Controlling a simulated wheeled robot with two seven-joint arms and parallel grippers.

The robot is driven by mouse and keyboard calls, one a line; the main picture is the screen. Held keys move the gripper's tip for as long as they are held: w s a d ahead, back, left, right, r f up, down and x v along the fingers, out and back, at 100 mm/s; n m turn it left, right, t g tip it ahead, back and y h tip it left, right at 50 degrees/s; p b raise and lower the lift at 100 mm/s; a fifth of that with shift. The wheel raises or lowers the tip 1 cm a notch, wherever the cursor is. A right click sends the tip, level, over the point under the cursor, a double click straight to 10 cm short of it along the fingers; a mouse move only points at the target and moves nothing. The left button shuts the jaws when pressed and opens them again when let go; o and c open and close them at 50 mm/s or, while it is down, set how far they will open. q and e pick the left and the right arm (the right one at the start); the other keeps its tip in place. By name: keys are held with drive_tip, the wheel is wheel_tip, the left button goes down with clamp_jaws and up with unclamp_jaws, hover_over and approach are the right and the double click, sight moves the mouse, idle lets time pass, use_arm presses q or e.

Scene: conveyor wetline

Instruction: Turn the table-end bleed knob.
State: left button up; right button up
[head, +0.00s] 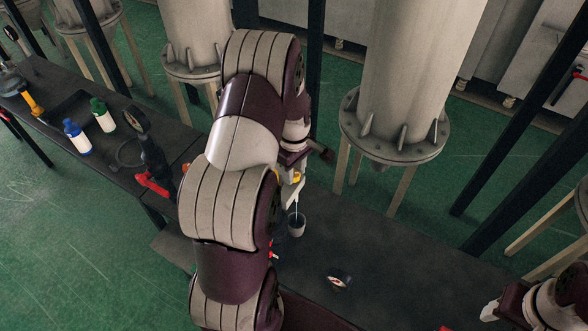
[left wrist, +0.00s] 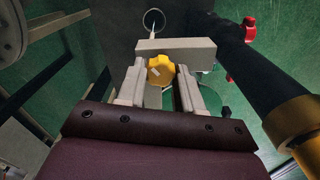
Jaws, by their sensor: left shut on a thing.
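The yellow bleed knob (left wrist: 160,70) sits between the two pale fingers of my left gripper (left wrist: 160,84) in the left wrist view. A pale block stands just behind the knob. In the head view my left gripper (head: 290,184) is shut on the knob (head: 297,176), which is mostly hidden by my arm. A thin bluish stream runs down below it into a small grey cup (head: 296,225). The cup's round rim also shows in the left wrist view (left wrist: 153,21). My right gripper (head: 488,311) shows only partly at the lower right edge, away from the knob.
Pale vessels (head: 410,80) on legs stand behind. A blue bottle (head: 77,137), a green-capped bottle (head: 102,115) and a red-handled valve (head: 152,184) are at the left.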

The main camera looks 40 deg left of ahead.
use_arm(q)
drive_tip(key=n, duration=0.4)
drive_tip(key=shift+w+r+n, duration=0.1)
drive_tip(key=shift+r+n, duration=0.05)
drive_tip(key=shift+n, duration=0.15)
drive_tip(key=n, duration=0.3)
drive_tip(key=shift+n, duration=0.4)
drive_tip(key=n, duration=0.4)
drive_tip(key=shift+n+b, duration=0.3)
drive_tip(key=shift+n, duration=1.5)
drive_tip(key=shift+w+n, duration=0.1)
drive_tip(key=shift+n, duration=0.2)
drive_tip(key=o, duration=1)
drive_tip(key=shift+o, duration=0.2)
